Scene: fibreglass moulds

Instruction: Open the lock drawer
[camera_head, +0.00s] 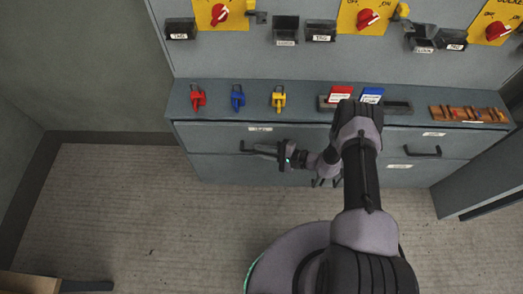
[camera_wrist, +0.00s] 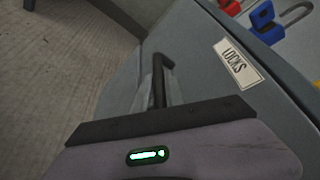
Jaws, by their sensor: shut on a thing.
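The lock drawer (camera_head: 222,138) is the upper left drawer of the grey cabinet in the head view. Its label "LOCKS" (camera_wrist: 237,62) reads clearly in the wrist view. Its dark bar handle (camera_head: 246,149) shows at the left of my gripper (camera_head: 262,150), and also in the wrist view (camera_wrist: 159,84). My gripper is at the drawer front, shut on the handle. In the wrist view the finger ends reach the handle, and the gripper body hides part of it. The drawer front looks about flush with the cabinet in the head view.
A tray (camera_head: 396,107) with tags and a wooden rack (camera_head: 469,114) are farther right. Another handle (camera_head: 424,153) is on the right drawer. Open floor (camera_head: 130,215) lies left.

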